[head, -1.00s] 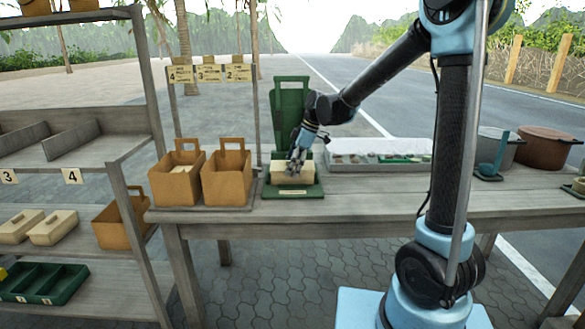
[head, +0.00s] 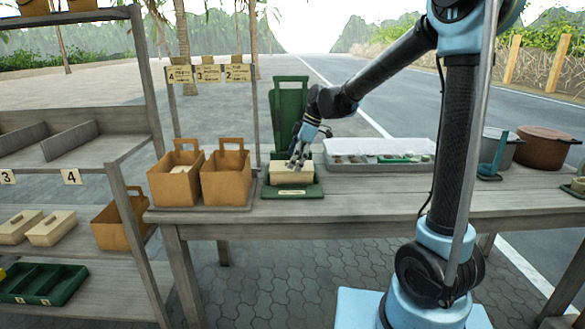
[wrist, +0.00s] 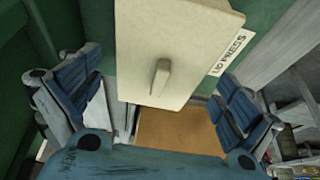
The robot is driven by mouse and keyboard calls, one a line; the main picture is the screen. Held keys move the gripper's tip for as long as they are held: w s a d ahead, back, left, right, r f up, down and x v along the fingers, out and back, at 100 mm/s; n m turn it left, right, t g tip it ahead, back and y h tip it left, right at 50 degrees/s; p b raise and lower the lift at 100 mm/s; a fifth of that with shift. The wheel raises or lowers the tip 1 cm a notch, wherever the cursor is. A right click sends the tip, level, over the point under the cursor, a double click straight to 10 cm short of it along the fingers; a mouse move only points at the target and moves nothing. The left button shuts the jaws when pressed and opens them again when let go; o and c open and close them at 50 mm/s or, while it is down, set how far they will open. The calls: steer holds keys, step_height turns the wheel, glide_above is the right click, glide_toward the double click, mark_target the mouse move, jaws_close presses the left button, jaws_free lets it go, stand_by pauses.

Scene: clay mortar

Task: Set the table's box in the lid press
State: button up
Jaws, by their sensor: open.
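The cream box (head: 291,174) sits on the base of the green lid press (head: 289,110), whose tall back stands upright behind it. In the wrist view the box (wrist: 190,35) shows a small raised knob on its top, with the lid press label (wrist: 230,52) beside it. My gripper (head: 298,163) is just above the box in the head view. In the wrist view my gripper (wrist: 160,110) has its blue fingers spread wide apart with nothing between them, and the box's knob lies clear of both.
Two tan carriers (head: 226,175) stand close on the left of the press. A white tray (head: 385,165) with small items lies to its right. Pots (head: 548,147) and a blue ladle stand at the far right. Shelves (head: 75,160) fill the left side.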

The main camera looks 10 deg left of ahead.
steer(key=s+v, duration=0.1)
steer(key=v, duration=0.8)
steer(key=shift+w+d+r, duration=0.2)
steer(key=shift+w+r, duration=0.15)
steer(key=shift+w, duration=0.15)
steer(key=s+d+f+m+t+h, duration=0.1)
steer(key=s+d+f+m, duration=0.2)
steer(key=d, duration=0.4)
steer(key=s+d+m+t, duration=0.1)
steer(key=s+d+m, duration=0.3)
steer(key=d, duration=0.4)
steer(key=s+d+f+m+h, duration=0.1)
steer(key=s+d+f+m, duration=0.2)
steer(key=d, duration=0.4)
steer(key=s+d+f+m+t+h, duration=0.1)
steer(key=s+d+f+m+h, duration=0.1)
steer(key=s+d+f+m, duration=0.8)
steer(key=s+d+f, duration=0.2)
steer(key=s+d, duration=0.2)
steer(key=shift+s, duration=0.2)
